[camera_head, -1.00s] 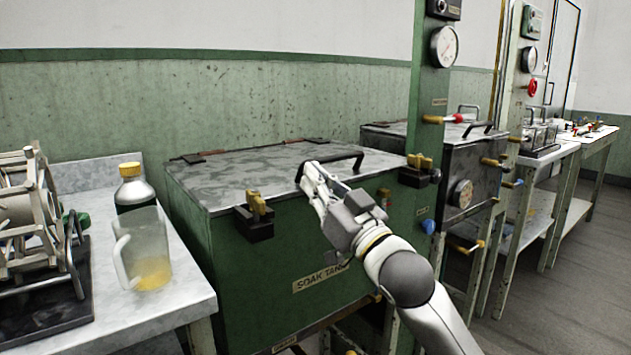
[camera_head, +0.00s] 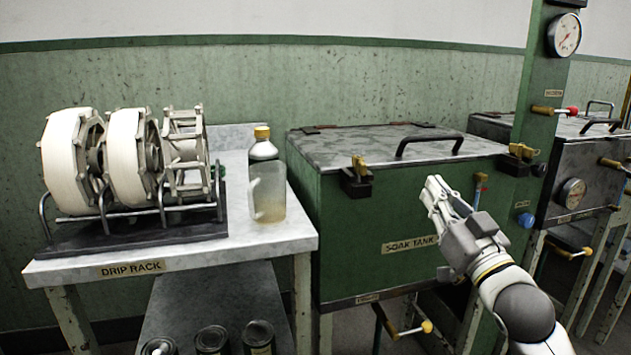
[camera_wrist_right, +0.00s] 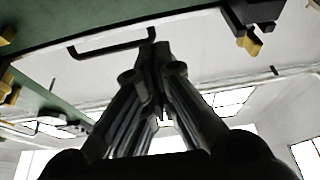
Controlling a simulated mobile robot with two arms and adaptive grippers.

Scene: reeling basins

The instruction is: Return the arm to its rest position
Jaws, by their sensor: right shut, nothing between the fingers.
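My right gripper (camera_head: 436,186) is shut and empty in the head view. It is in front of the green soak tank (camera_head: 350,235), below the level of its lid, and apart from the lid's black handle (camera_head: 430,144). In the right wrist view the fingers (camera_wrist_right: 155,50) are together, with the black handle (camera_wrist_right: 110,45) beyond them at upper left. My right arm (camera_head: 510,290) comes in from the lower right. My left gripper does not show.
The drip rack table (camera_head: 285,232) at left holds reels (camera_head: 72,165), a jug (camera_head: 270,200) and a bottle (camera_head: 263,148). Cans (camera_head: 212,338) stand below it. A green post (camera_head: 535,100) with a gauge (camera_head: 564,35) and a second tank (camera_head: 575,165) are at right.

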